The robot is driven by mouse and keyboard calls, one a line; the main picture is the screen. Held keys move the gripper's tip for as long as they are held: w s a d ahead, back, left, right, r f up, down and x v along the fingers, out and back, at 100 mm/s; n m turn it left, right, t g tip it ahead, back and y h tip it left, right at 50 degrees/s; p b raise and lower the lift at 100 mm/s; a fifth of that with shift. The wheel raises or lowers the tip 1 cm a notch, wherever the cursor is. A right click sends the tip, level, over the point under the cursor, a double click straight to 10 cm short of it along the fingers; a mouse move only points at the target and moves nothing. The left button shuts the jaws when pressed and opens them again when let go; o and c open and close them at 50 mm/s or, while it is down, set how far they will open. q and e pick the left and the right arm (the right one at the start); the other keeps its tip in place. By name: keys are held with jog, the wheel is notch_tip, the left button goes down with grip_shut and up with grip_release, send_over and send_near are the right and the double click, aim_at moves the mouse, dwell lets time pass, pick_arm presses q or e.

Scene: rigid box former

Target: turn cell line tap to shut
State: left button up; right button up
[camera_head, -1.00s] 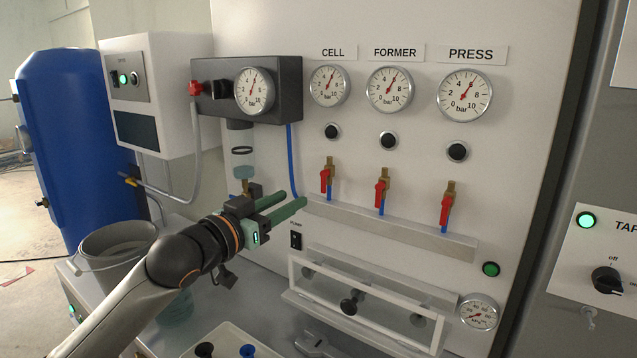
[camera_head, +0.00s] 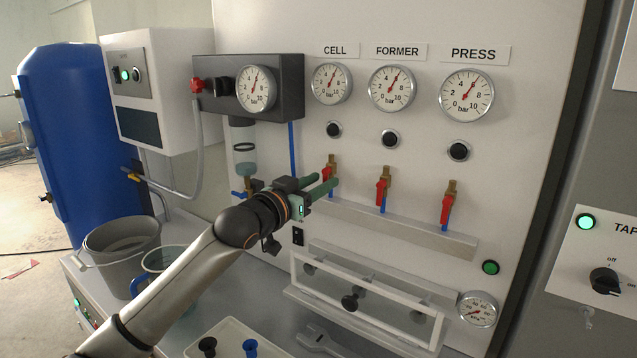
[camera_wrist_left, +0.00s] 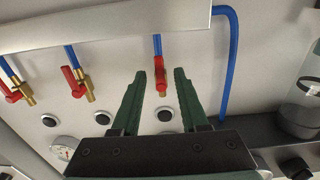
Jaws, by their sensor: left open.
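The cell line tap (camera_head: 331,165) is a brass valve with a red lever, under the gauge labelled CELL on the white panel. Its lever hangs down along the blue line, and its lower part is partly hidden by my fingers in the head view. My left gripper (camera_head: 326,181) is open in front of this tap, its green fingers pointing to the panel. In the left wrist view the picture is turned over, and the cell tap's red lever (camera_wrist_left: 160,69) shows between the two open fingertips. I cannot tell whether they touch it. My right gripper is not in view.
The FORMER tap (camera_head: 383,189) and PRESS tap (camera_head: 447,206) stand to the right, levers down. A ledge (camera_head: 405,229) runs below the taps. A dark regulator block (camera_head: 290,85) is at upper left. A clear-fronted box (camera_head: 365,305) and a bucket (camera_head: 120,245) are lower down.

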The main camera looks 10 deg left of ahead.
pick_arm(q)
jog(key=shift+c, duration=0.4)
grip_shut()
jog(key=shift+w+a+r+m+p, duration=0.2)
jog(key=shift+m+p, duration=1)
jog(key=shift+m, duration=1.8)
jog(key=shift+s+a+r+m+p, duration=0.1)
jog(key=shift+a+r+m+p, duration=0.2)
jog(key=shift+m+p, duration=1.8)
jog(key=shift+w+a+r+m+p, duration=0.15)
jog(key=shift+a+r+m+p, duration=0.15)
jog(key=shift+m, duration=3.6)
